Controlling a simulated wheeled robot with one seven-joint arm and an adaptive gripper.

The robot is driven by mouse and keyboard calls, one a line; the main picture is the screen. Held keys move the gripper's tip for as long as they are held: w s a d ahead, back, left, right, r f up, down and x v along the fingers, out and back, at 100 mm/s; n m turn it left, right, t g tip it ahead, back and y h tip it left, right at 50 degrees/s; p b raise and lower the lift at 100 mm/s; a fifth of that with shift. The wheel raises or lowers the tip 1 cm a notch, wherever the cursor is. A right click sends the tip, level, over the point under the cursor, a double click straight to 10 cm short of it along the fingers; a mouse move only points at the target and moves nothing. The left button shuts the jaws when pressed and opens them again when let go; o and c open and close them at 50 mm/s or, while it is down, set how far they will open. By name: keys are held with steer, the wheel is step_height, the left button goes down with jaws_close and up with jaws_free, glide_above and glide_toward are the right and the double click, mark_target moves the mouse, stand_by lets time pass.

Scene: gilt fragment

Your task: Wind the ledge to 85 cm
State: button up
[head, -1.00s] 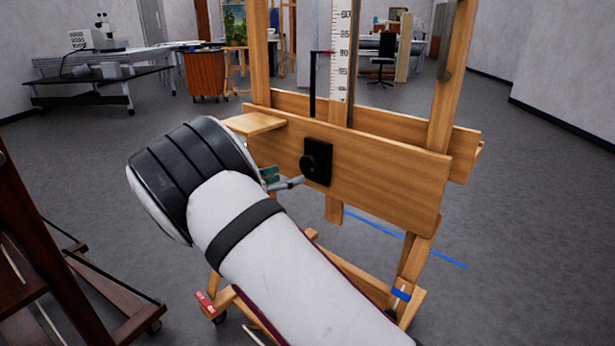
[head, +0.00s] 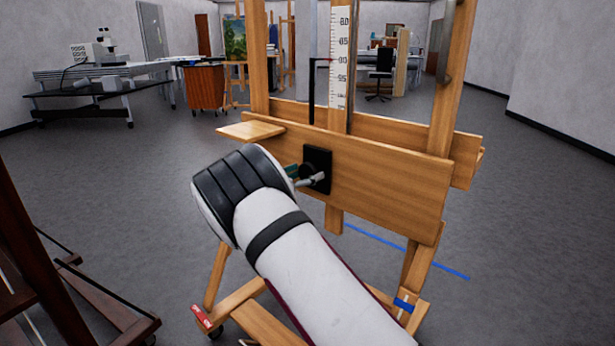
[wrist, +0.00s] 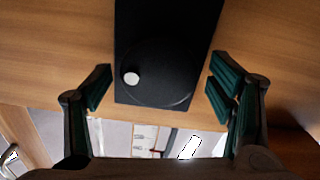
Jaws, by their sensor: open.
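The wooden easel's ledge (head: 385,180) is a wide board across the easel. A black plate (head: 320,157) with a round dark knob (head: 307,171) is fixed to its front. In the wrist view the knob (wrist: 160,72) is a black disc with a small pale peg (wrist: 131,78) off-centre at its left. My gripper (head: 300,178) is open close in front of the knob. In the wrist view its green-padded fingers (wrist: 158,88) stand on either side of the disc, with nothing gripped.
A small wooden shelf (head: 250,131) juts out at the ledge's left end. A dark wooden frame (head: 60,250) stands at the near left. Blue tape (head: 405,250) lies on the floor to the right, where the floor is open. A bench with a microscope (head: 106,50) is far left.

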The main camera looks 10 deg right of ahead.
steer(key=shift+w+d, duration=0.35)
steer(key=shift+d, duration=0.2)
steer(key=c, duration=1.2)
steer(key=shift+n, duration=0.3)
